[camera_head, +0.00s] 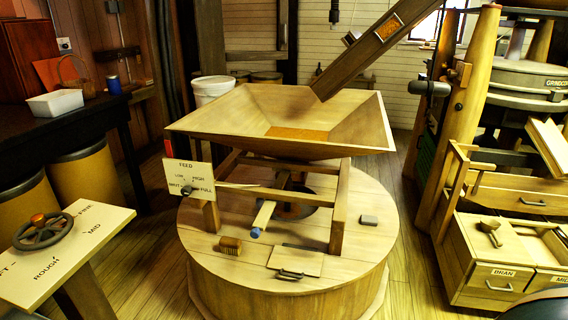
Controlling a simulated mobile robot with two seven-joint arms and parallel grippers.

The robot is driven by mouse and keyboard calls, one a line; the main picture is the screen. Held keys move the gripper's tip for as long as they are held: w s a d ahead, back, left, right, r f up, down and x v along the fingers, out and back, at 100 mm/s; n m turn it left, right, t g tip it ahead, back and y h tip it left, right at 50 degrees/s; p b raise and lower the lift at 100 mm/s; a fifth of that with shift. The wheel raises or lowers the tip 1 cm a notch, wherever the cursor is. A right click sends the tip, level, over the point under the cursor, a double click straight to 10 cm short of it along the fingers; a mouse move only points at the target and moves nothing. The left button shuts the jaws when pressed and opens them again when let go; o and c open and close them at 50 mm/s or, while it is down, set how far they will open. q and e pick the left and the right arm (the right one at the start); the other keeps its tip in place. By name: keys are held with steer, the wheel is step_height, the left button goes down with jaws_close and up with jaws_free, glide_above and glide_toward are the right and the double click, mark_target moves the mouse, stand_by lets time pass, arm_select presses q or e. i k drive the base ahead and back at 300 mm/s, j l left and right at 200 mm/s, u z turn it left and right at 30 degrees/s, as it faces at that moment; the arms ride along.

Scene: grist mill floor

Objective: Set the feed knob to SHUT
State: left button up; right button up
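The feed knob (187,191) is a small dark knob low on a pale panel marked FEED (182,166). The panel is fixed to the front left of the wooden frame under the hopper. Its labels read SHUT at the left, LOW and HIGH above, and FULL at the right. The knob is too small to tell which label it points at. Neither of my grippers can be made out in this view, and nothing is seen touching the knob.
The wooden hopper (245,112) overhangs above the panel. A brush (230,245) and a hatch with a handle (295,263) are on the round millstone cover (225,285). A handwheel (43,231) on a slanted board stands at the left. Drawers (490,265) stand at the right.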

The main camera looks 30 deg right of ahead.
mark_target(186, 190)
steer(key=i+j, duration=0.1)
steer(key=i, duration=0.3)
steer(key=i+j+z, duration=0.1)
steer(key=i+z, duration=0.3)
steer(key=i+j+z, duration=0.25)
steer(key=z, duration=0.15)
